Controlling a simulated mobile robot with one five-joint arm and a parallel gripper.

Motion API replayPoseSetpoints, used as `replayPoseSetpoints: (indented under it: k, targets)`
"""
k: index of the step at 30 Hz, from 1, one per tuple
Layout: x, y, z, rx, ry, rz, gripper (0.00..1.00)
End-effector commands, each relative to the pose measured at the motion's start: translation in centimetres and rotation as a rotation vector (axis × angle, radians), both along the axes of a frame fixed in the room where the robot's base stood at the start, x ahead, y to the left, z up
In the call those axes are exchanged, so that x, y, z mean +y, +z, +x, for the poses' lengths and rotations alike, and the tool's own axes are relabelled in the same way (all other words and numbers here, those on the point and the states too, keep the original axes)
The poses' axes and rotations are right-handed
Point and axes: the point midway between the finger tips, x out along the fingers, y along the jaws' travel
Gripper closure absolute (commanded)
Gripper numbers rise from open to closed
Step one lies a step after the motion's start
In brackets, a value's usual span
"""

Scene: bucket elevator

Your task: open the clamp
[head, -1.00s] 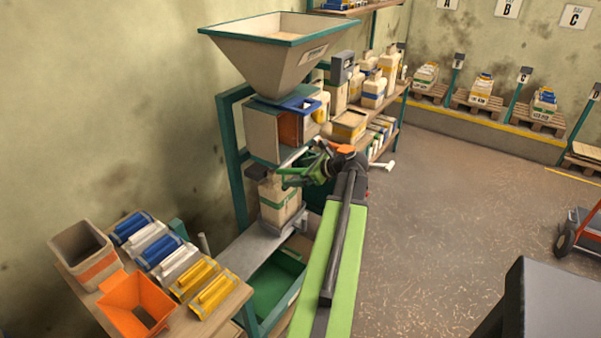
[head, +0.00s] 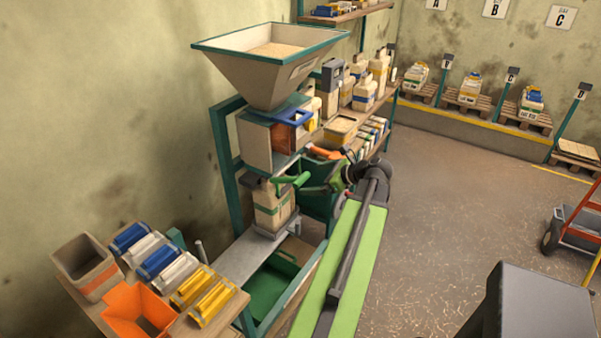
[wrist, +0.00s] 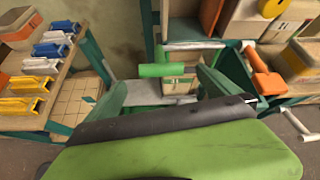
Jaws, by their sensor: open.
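The clamp's green handle (head: 290,182) stands out at the top of a filled sack (head: 272,208) under the machine's spout. In the wrist view the green handle (wrist: 161,70) is in front of the sack (wrist: 180,76), ahead of my gripper. I cannot tell whether the fingers touch the handle. The clamp's jaws at the sack's mouth are mostly hidden.
An orange lever (head: 324,152) sticks out right of the spout, close above my gripper. A hopper of grain (head: 270,65) is overhead. A grey shelf (head: 240,255) bears the sack. A bench with colored clips (head: 190,290) is at left. Open floor lies right.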

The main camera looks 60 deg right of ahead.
Motion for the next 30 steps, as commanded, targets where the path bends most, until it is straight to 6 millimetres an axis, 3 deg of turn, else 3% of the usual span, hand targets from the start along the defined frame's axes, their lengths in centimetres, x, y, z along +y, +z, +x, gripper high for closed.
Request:
replayPoseSetpoints:
  k: [1,3,9,30]
  targets:
    - [0.2,1.4,-1.3,0.0,-0.002,0.0,0.0]
    - [0.4,2.1,-2.6,0.0,-0.002,0.001,0.0]
    - [0.6,3.0,-4.9,0.0,0.0,0.001,0.0]
    - [0.6,3.0,-5.2,0.0,0.0,0.001,0.0]
